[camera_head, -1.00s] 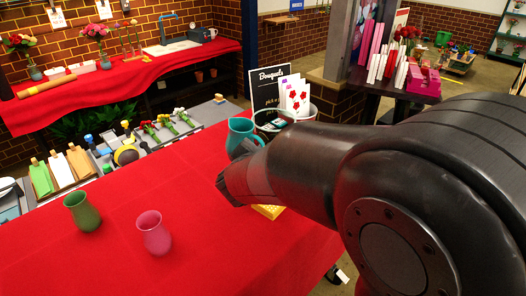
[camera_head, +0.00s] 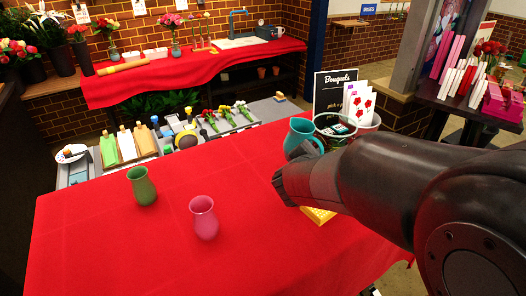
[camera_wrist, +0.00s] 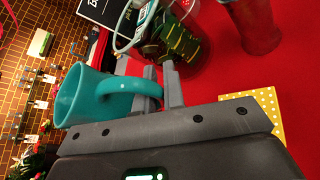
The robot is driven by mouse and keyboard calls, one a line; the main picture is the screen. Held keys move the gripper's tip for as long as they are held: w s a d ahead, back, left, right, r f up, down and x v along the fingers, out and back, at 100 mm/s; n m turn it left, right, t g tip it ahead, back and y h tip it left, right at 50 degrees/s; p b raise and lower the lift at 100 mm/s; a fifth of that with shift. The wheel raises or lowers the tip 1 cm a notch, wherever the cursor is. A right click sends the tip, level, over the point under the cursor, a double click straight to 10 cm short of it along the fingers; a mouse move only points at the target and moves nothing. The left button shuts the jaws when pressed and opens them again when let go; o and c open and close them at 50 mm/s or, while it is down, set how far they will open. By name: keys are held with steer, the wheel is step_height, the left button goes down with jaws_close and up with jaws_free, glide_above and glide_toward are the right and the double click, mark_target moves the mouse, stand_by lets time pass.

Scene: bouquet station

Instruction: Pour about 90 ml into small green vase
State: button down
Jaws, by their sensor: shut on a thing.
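A small green vase (camera_head: 143,187) stands upright on the red-covered table, left of a pink vase (camera_head: 204,218). A teal pitcher (camera_head: 300,138) is near the table's far right side, partly hidden by my arm in the head view. In the wrist view the teal pitcher (camera_wrist: 82,98) shows its open mouth and its handle, which lies between my fingers. My gripper (camera_wrist: 165,88) is shut on the handle. In the head view my wrist hides the fingertips. The pitcher's contents are not visible, and I cannot tell whether it touches the table.
A yellow dotted cloth (camera_head: 318,215) lies under my arm.

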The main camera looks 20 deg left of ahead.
step_height(320, 180, up, 5)
steer(key=w+a+f+n+g+y, duration=0.1)
steer(key=a+f+n+y, duration=0.25)
steer(key=a, duration=0.55)
steer(key=a+f+n+g+y, duration=0.15)
steer(key=a+n+y, duration=0.25)
steer(key=a, duration=0.6)
steer(key=w+a+f+n+y, duration=0.1)
steer(key=a+f+n+y, duration=0.25)
steer(key=a, duration=0.55)
steer(key=s+a+r+n+g+y, duration=0.1)
steer(key=a+r+n+g+y, duration=0.4)
steer(key=r, duration=0.4)
steer(key=shift+t+h, duration=0.45)
steer(key=shift+h, duration=0.05)
steer(key=f, duration=0.5)
steer(key=a+f, duration=0.1)
steer(key=f, duration=0.9)
steer(key=shift+s+a, duration=0.2)
steer(key=shift+a, duration=0.05)
